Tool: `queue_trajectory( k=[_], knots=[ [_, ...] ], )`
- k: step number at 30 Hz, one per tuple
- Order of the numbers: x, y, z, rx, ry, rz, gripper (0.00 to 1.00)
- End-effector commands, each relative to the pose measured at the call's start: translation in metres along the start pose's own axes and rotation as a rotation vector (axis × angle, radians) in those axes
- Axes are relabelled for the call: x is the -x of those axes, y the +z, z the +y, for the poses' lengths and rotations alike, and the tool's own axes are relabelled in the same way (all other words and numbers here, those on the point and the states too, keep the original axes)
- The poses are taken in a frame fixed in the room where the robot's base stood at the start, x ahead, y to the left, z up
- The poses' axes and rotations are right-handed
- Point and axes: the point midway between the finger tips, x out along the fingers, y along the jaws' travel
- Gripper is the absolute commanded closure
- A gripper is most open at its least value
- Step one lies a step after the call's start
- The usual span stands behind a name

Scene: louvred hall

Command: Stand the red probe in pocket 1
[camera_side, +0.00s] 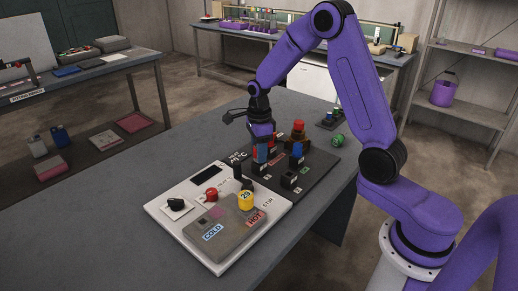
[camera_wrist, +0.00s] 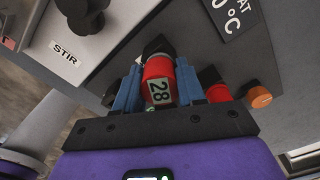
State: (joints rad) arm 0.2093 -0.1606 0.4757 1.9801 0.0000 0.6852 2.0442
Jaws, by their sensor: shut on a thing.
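My gripper (camera_side: 261,158) is over the dark board (camera_side: 322,163) in the side view, fingers pointing down. In the wrist view its blue fingers (camera_wrist: 158,88) are shut on a red cylinder with a white "28" label, which I take as the red probe (camera_wrist: 158,68). A black part shows at its far end. In the side view the fingers mostly hide it. Several small black holders with labels stand on the board; I cannot read which is pocket 1. I cannot tell whether the probe touches a holder.
A blue-topped piece (camera_side: 297,150) and a red-topped piece (camera_side: 299,127) stand close right of my gripper. The table's left side is clear.

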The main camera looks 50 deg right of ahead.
Motion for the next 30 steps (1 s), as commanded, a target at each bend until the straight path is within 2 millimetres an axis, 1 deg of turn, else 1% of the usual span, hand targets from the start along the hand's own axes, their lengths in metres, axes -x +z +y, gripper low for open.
queue_trajectory(
  k=[5, 6, 8, 18, 30],
  knots=[
    [0.0, 0.0, 0.0, 0.0, 0.0, 0.0, 1.0],
    [0.0, 0.0, 0.0, 0.0, 0.0, 0.0, 0.51],
    [0.0, 0.0, 0.0, 0.0, 0.0, 0.0, 0.32],
    [0.003, 0.0, 0.0, 0.0, 0.0, 0.0, 0.31],
    [0.042, 0.0, -0.001, 0.0, -0.003, -0.001, 0.31]
  ],
)
